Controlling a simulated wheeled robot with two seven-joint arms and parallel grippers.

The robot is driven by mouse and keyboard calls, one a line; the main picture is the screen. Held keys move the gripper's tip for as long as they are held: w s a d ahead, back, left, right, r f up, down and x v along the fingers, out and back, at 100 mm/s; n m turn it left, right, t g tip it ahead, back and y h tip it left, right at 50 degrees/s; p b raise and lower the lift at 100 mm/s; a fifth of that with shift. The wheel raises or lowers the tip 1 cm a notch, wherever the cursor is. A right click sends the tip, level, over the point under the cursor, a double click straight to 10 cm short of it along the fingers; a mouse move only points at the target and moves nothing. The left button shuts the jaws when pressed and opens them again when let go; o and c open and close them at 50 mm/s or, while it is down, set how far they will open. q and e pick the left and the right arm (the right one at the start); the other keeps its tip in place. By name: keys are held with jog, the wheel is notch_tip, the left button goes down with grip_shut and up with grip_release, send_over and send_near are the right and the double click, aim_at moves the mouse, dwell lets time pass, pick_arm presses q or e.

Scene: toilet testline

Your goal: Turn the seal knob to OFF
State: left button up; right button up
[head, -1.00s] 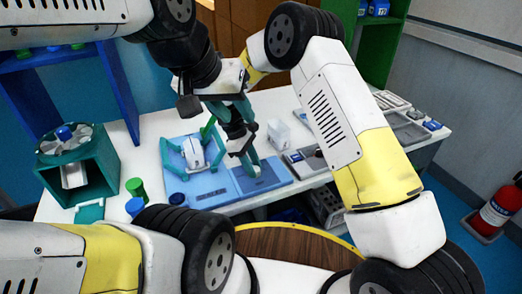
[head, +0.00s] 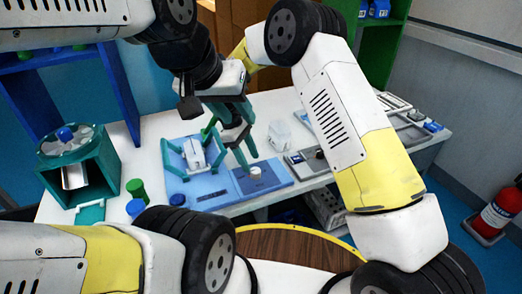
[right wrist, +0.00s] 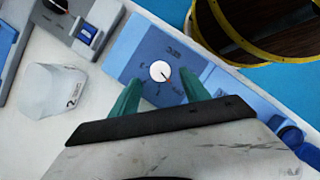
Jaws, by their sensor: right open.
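The panel's lettering is too small to read. In the head view the knob (head: 255,172) stands on the blue panel (head: 277,171). My right gripper (right wrist: 161,92) is open, its two teal fingers apart on either side of the knob's near side, with a gap visible at each side. In the head view my right gripper (head: 245,155) is just above the knob. My left gripper (head: 232,108) is higher; its fingers overlap my other arm there.
A white block-like object (head: 279,135) stands on the white table behind the panel. A blue tray (head: 195,186) is left of the panel. A green fixture (head: 102,165) and green and blue caps lie further left. Grey trays (head: 405,130) are at the right.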

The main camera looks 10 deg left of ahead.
jog(key=v, duration=0.3)
jog(key=shift+a+r, duration=0.15)
jog(key=shift+r, duration=0.15)
jog(key=s+d+r+m+t+y, duration=0.2)
jog(key=d+r+m+y, duration=0.3)
jog(key=d+r, duration=1.3)
jog(key=s+d+r+m+t, duration=0.2)
jog(key=s+d+r+m, duration=0.1)
jog(key=s+d+m, duration=0.2)
jog(key=s+d+r+m+t+y, duration=0.1)
jog(key=s+d+r+m+t, duration=0.2)
jog(key=s+d, duration=0.6)
jog(key=shift+s+d+m+y, duration=0.15)
jog(key=shift+s+m+y, duration=0.15)
jog(key=shift+s+m, duration=0.9)
